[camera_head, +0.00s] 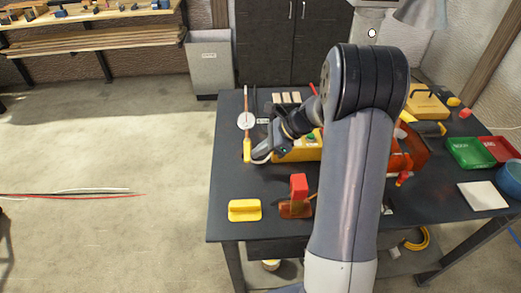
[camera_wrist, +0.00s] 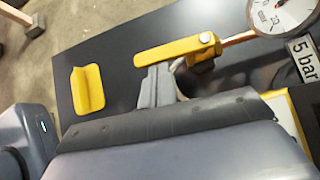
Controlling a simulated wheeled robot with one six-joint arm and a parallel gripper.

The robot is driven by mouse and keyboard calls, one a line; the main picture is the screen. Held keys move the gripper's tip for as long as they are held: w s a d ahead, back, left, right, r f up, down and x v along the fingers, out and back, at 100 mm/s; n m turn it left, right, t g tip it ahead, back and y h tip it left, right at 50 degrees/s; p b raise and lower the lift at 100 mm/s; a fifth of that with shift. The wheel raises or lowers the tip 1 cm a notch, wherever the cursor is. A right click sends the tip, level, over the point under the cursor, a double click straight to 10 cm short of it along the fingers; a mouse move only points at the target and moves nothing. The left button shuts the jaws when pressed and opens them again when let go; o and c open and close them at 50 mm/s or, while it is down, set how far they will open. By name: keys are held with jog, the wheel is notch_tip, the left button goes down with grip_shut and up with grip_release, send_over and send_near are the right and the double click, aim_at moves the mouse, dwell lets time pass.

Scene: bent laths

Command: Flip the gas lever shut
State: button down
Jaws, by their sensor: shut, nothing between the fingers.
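The yellow gas lever (camera_head: 247,150) stands at the left side of the dark workbench, below a round white gauge (camera_head: 246,121). In the wrist view the lever (camera_wrist: 178,50) runs left from its pivot, roughly in line with the short copper pipe (camera_wrist: 239,38) that leads to the gauge (camera_wrist: 283,12). My gripper (camera_head: 257,158) is beside the lever's right side in the head view. In the wrist view its grey fingertips (camera_wrist: 162,72) are shut and empty, right against or just short of the lever's near edge. I cannot tell whether they touch.
A yellow block with a raised rib (camera_head: 244,210) lies at the bench's front left, beside a red block (camera_head: 299,186). Green (camera_head: 470,152) and red trays lie at the right.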

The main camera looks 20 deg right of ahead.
aim_at(246, 157)
jog(key=shift+a, duration=0.1)
jog(key=a+m+t, duration=0.2)
jog(key=m, duration=0.1)
jog(key=shift+s+h, duration=0.25)
jog(key=shift+h, duration=0.15)
jog(key=a+m+t+h, duration=0.1)
jog(key=m, duration=0.1)
jog(key=a+m+t+b, duration=0.1)
jog(key=shift+w+m+h, duration=0.1)
jog(key=shift+m+h, duration=0.3)
jog(key=a+m+t+h, duration=0.1)
jog(key=m, duration=0.1)
jog(key=w+a+m+t+h, duration=0.1)
jog(key=m+h, duration=0.1)
jog(key=shift+w+a+m+b, duration=0.1)
jog(key=shift+a+m+b, duration=0.2)
jog(key=shift+w+a, duration=0.45)
jog(key=shift+w, duration=0.2)
jog(key=shift+d, duration=0.2)
